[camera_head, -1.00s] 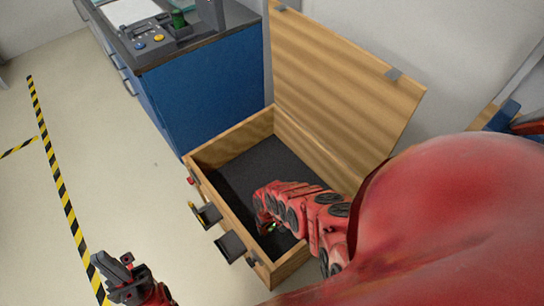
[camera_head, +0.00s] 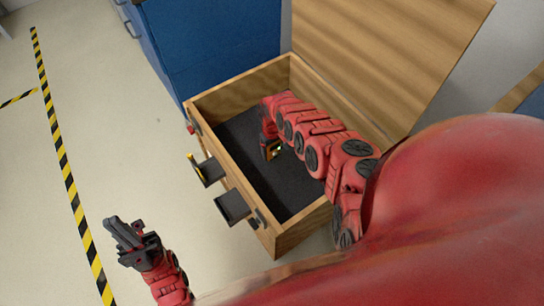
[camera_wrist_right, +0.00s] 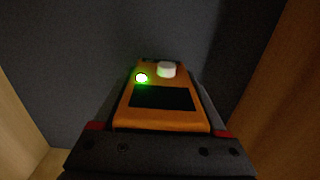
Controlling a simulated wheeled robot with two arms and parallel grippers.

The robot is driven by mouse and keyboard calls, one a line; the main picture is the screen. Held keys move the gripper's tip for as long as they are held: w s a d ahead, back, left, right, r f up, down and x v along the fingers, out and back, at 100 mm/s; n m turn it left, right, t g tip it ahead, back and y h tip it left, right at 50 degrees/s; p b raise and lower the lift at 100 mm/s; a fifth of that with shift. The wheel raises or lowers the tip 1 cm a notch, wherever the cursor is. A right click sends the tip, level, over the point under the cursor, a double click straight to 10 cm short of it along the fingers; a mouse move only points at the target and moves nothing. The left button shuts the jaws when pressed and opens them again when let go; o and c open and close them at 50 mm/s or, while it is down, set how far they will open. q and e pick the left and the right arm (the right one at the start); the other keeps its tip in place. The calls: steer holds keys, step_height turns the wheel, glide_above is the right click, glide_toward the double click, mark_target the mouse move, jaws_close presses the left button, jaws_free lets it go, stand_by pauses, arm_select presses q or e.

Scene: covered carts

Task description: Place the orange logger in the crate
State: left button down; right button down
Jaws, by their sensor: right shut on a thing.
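The orange logger (camera_wrist_right: 162,102) has a dark screen, a white knob and a lit green light. My right gripper (camera_wrist_right: 160,130) is shut on it, with a dark finger along each side. In the head view the right arm reaches down into the open wooden crate (camera_head: 236,82), and its gripper (camera_head: 271,148) is inside the walls above the dark floor. The logger is mostly hidden there by the gripper. The wrist view does not show clearly whether the logger touches the floor. My left gripper (camera_head: 128,236) is outside the crate at lower left, with nothing visible in it.
The crate's lid (camera_head: 400,45) stands open at the back. Two dark latches (camera_head: 232,206) stick out from its front wall. A blue cabinet (camera_head: 215,45) stands behind it. The floor on the left is clear, with yellow-black tape (camera_head: 62,155).

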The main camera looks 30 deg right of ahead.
mark_target(272, 153)
steer(key=f+b, duration=0.2)
steer(key=b, duration=0.1)
steer(key=f+b, duration=0.1)
steer(key=f, duration=0.1)
steer(key=shift+w+d+b, duration=0.15)
steer(key=shift+w+b, duration=0.15)
steer(key=shift+r, duration=0.25)
steer(key=shift+f, duration=0.15)
jaws_free()
